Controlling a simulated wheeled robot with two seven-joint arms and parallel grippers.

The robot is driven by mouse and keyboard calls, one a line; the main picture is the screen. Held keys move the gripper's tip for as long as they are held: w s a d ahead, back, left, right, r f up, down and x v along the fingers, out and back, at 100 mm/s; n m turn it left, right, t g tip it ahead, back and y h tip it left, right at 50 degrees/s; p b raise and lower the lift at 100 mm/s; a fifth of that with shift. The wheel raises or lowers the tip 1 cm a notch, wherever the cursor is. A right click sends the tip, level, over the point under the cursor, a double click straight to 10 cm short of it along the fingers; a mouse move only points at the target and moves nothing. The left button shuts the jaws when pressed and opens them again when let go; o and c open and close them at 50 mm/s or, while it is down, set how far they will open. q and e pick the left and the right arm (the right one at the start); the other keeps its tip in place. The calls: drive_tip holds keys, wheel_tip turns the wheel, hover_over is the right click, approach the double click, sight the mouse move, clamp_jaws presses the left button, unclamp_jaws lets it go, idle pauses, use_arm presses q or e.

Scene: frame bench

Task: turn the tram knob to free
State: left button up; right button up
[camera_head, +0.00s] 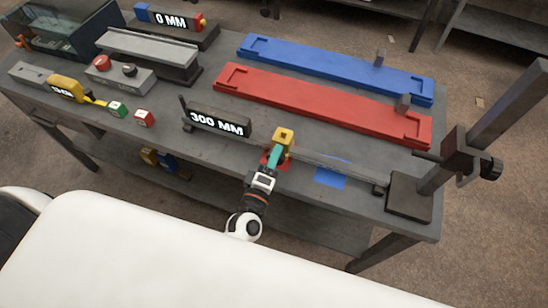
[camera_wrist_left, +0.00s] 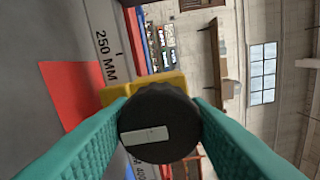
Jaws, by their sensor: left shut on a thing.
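The tram is a yellow block (camera_head: 284,135) on the rail along the bench's near edge; it also shows in the left wrist view (camera_wrist_left: 118,92). Its knob (camera_wrist_left: 160,122) is round and black, with a pale bar mark that lies nearly level in the left wrist view. My left gripper (camera_head: 275,155) is at the tram, its teal fingers shut on the knob from both sides. In the head view the fingers hide the knob. I see no lettering by the knob to tell its setting. My right gripper is not in view.
The rail (camera_head: 335,170) runs right to a dark upright stand (camera_head: 410,196). A red patch (camera_wrist_left: 72,92) and a blue patch (camera_head: 331,175) mark the bench. A 300 MM display (camera_head: 218,122) stands behind left. Long red (camera_head: 320,104) and blue (camera_head: 335,67) pieces lie farther back.

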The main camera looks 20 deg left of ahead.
use_arm(q)
drive_tip(key=o, duration=1)
drive_tip(key=s+b, duration=0.3)
drive_tip(key=s, duration=0.9)
drive_tip(key=shift+a, duration=0.2)
